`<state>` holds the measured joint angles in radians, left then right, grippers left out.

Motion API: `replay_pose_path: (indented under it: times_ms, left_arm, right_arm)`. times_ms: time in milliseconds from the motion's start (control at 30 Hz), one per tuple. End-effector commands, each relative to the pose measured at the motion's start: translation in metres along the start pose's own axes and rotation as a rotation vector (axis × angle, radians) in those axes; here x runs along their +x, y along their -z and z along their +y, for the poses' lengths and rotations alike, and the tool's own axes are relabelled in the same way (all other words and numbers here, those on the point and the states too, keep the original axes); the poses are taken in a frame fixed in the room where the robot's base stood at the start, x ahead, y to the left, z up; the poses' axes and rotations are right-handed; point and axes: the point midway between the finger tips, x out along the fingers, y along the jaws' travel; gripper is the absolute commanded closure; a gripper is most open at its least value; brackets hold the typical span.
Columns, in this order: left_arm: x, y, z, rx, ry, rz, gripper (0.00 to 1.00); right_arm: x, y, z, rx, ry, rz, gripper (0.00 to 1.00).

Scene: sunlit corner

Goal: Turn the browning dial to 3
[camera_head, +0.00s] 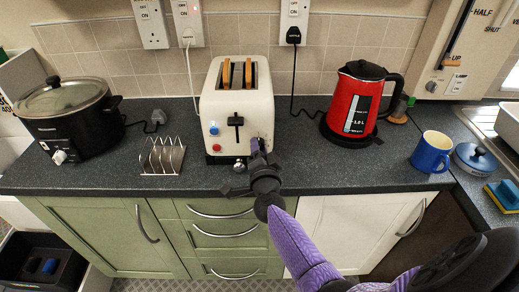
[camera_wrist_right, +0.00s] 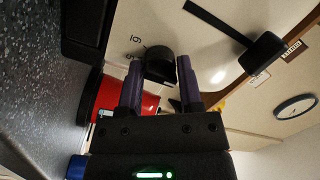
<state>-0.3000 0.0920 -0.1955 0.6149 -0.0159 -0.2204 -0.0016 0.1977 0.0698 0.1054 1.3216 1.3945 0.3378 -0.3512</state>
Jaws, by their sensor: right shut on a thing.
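A cream toaster (camera_head: 225,105) stands on the dark counter with two bread slices in its slots. Its front has a black lever (camera_head: 236,122), a blue button, a red button and a small light. My left gripper is out of view.
A red kettle (camera_head: 353,105) stands right of the toaster, with a blue mug (camera_head: 432,152) farther right. A wire toast rack (camera_head: 162,156) and a black slow cooker (camera_head: 68,118) are to the left. The counter's front edge lies under my right arm.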

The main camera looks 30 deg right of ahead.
Motion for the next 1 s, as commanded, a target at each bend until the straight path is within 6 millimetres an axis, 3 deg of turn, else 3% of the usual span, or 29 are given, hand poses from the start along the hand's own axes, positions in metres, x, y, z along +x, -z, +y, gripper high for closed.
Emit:
replay_pose_path:
  times_ms: [367,1000]
  left_arm:
    - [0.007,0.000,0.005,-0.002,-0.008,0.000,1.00]
    - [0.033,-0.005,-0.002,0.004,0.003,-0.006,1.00]
  right_arm:
    - [-0.001,-0.002,0.003,0.129,0.007,0.006,1.00]
    - [-0.001,-0.005,0.005,0.720,0.054,0.038,1.00]
